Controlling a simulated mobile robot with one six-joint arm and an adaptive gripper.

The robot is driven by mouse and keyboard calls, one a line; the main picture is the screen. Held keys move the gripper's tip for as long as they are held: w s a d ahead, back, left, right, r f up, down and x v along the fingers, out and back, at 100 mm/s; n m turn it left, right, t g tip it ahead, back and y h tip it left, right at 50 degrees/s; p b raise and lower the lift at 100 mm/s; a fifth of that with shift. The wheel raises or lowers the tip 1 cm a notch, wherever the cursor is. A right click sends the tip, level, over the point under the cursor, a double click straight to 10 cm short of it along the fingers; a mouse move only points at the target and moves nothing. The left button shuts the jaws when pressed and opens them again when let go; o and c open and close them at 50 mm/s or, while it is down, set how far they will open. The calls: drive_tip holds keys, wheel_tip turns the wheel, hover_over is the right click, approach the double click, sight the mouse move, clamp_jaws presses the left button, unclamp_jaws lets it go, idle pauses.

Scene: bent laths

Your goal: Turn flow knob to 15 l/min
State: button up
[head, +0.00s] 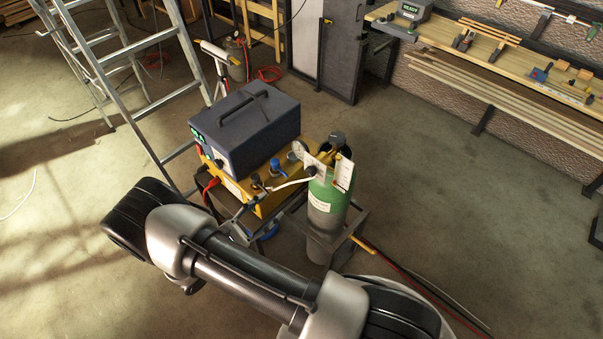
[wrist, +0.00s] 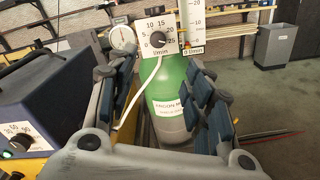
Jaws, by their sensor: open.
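The flow knob (wrist: 157,40) is small and dark, in the middle of a white dial plate (wrist: 148,25) marked from 0 to 25 l/min. Its pointer is too small to read surely. A flow tube (wrist: 190,18) stands to its right, with a label below reading 0 l/min. Both sit above the green gas bottle (wrist: 168,85), which also shows in the head view (head: 325,200). My gripper (wrist: 152,72) is open and empty, its padded fingers apart to the left and right. The knob shows beyond and between them, untouched.
A round gauge (wrist: 122,36) is left of the dial. A dark blue welding machine (head: 245,125) stands on a yellow unit (head: 268,195) beside the bottle. A ladder (head: 130,85) stands at left, a workbench (head: 470,50) at back right.

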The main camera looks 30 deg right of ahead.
drive_tip(key=p, duration=0.2)
approach(309, 173)
drive_tip(key=x, duration=0.9)
drive_tip(key=c, duration=1)
